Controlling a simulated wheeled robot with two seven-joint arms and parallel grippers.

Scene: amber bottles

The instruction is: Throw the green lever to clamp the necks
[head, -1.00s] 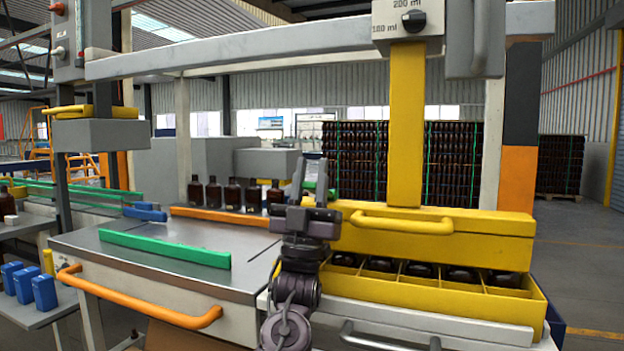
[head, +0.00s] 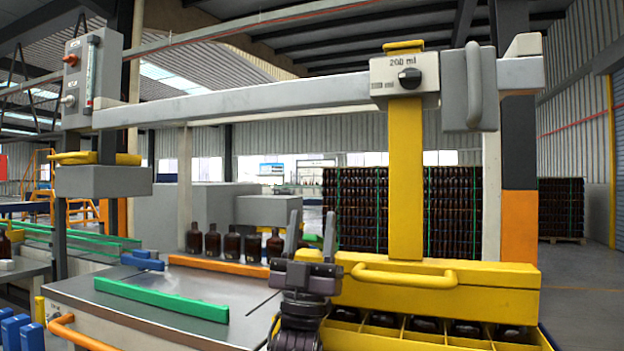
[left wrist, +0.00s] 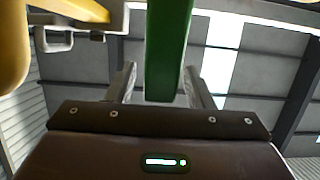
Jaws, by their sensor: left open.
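My left gripper (head: 311,226) is open, with its fingers pointing up, in front of the left end of the yellow clamp beam (head: 440,293). In the left wrist view a green lever (left wrist: 167,45) comes down from the top, between the open fingers (left wrist: 161,88); contact with either finger cannot be told. In the head view a little green shows behind the fingers; I cannot tell if it is the lever. Amber bottles stand in the yellow crate (head: 540,341) under the beam, their necks hidden by it. My right gripper is out of view.
The yellow beam handle (head: 405,275) is right of my left gripper. Several amber bottles (head: 232,246) stand behind an orange rail (head: 218,265). A green rail (head: 160,299) lies on the grey table (head: 85,285). A grey beam (head: 250,103) crosses overhead.

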